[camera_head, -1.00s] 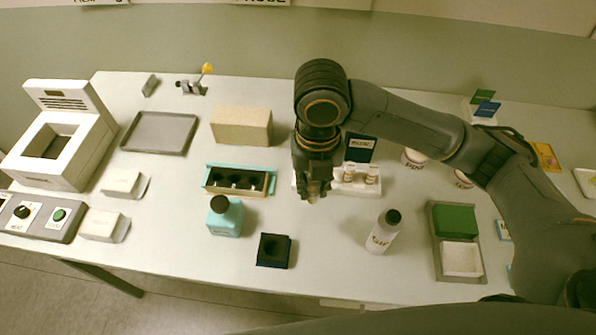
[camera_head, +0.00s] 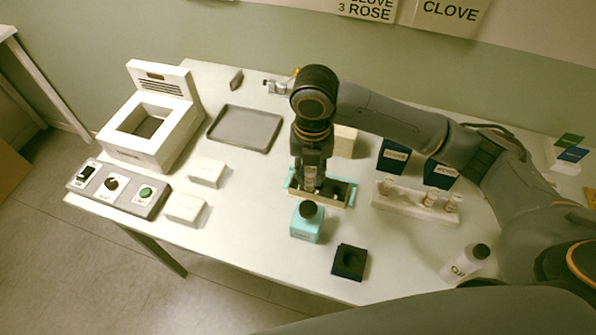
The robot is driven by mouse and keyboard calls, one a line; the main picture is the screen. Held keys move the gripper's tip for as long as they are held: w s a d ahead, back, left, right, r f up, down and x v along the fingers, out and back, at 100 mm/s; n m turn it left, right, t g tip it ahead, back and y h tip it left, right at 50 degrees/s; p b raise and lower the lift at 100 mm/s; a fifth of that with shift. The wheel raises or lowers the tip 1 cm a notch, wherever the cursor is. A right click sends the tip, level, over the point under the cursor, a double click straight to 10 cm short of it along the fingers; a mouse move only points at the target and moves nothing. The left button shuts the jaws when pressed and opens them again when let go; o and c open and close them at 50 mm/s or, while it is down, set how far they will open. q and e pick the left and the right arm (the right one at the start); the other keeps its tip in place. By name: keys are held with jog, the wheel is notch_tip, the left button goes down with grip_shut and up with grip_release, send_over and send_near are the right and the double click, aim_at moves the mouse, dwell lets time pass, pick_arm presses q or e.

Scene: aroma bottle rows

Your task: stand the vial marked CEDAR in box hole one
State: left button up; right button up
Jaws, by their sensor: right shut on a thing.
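My right gripper (camera_head: 308,184) points down over the teal and wooden box with dark holes (camera_head: 328,202). It is shut on a small pale vial (camera_head: 311,174), mostly hidden between the fingers; its label cannot be read. The gripper covers the left part of the box, so I cannot tell whether the vial is in a hole or above it. A dark hole shows to the right of the gripper. A white rack (camera_head: 405,207) to the right holds other small vials (camera_head: 430,198). My left gripper is not in view.
A teal bottle (camera_head: 307,223) stands just in front of the box, close to my gripper. A black square holder (camera_head: 349,262) and a white bottle (camera_head: 466,262) are nearer the front edge. Dark blue boxes (camera_head: 393,156) stand behind the rack. A grey tray (camera_head: 246,128) lies back left.

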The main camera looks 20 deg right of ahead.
jog(key=w+f, duration=0.3)
jog(key=w+f+p, duration=0.1)
jog(key=w+f, duration=0.2)
jog(key=shift+w+d+f, duration=0.1)
jog(key=shift+w+f, duration=0.05)
jog(key=shift+w, duration=0.1)
jog(key=f+p, duration=0.1)
jog(key=f, duration=0.2)
jog(key=shift+w, duration=0.2)
jog(key=shift+f, duration=0.25)
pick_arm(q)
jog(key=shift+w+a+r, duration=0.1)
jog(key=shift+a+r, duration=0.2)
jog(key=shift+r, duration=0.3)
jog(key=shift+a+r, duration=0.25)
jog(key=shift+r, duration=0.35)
pick_arm(e)
jog(key=shift+f, duration=0.15)
